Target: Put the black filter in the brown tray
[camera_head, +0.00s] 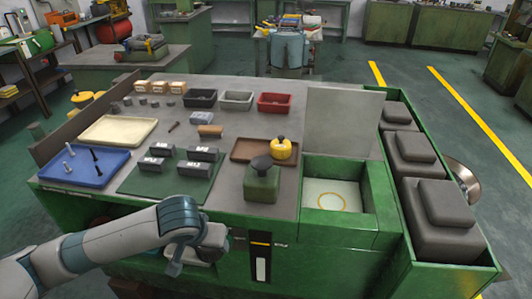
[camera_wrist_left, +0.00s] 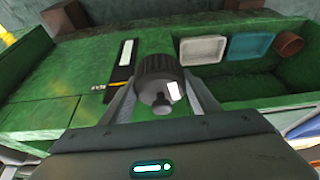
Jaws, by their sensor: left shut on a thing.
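The black filter (camera_wrist_left: 158,72) is a dark ribbed cylinder with a narrower end and a white label, held in my left gripper (camera_wrist_left: 162,92). The fingers are closed on both its sides in the left wrist view. In the head view my left arm reaches low in front of the green bench, and its fingers and the filter are hidden or unclear there. The brown tray (camera_head: 240,155) lies on the bench top, right of centre. A yellow round container with a dark knob (camera_head: 283,150) stands at its right part. My right gripper is not in view.
A green block with a black knob (camera_head: 262,184) stands just in front of the brown tray. Blue (camera_head: 68,170) and cream (camera_head: 112,130) trays lie left. Black, grey and red bins stand behind. In the left wrist view, a green recess holds white (camera_wrist_left: 203,50) and teal (camera_wrist_left: 249,46) bins.

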